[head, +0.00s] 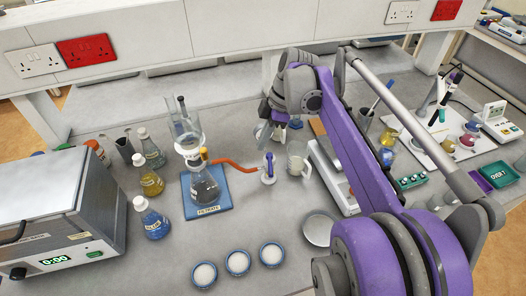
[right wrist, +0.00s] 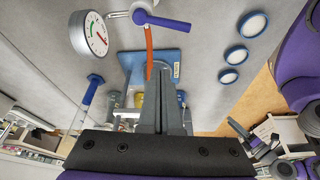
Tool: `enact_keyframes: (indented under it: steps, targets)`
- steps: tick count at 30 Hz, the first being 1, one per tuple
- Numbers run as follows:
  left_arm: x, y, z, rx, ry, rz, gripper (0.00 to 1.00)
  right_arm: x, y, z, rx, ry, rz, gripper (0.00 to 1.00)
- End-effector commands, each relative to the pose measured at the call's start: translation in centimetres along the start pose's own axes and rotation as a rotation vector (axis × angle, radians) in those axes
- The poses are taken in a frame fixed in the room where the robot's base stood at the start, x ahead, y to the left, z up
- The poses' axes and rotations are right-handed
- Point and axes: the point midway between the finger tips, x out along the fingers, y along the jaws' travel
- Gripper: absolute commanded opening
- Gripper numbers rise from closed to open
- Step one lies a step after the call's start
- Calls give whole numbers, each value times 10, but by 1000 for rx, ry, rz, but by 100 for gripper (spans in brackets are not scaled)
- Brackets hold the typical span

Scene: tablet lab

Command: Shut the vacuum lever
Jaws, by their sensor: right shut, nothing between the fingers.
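The vacuum lever (head: 268,159) is a blue handle on a small pale valve at the end of the orange hose, right of the filter flask. In the right wrist view the blue lever (right wrist: 165,21) lies crosswise to the hose, near the top edge.
The filter flask (head: 204,185) stands on a blue FILTRATE base (head: 210,206). The orange hose (head: 233,164) runs to the valve. A round gauge (right wrist: 92,34) is beside the lever. A glass beaker (head: 297,158) stands right of the valve.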

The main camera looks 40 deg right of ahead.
Motion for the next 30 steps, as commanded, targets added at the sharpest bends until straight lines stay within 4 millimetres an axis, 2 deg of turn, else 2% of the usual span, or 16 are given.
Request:
enact_keyframes:
  steps: [4,10,30]
  targets:
    - [0,0,0,0,0,0,50,-28,-2,1,2,0,0,0]
    - [0,0,-1,0,1,0,50,-47,-2,1,2,0,0,0]
    - [0,0,-1,0,1,0,50,-47,-4,-1,7,-3,1,0]
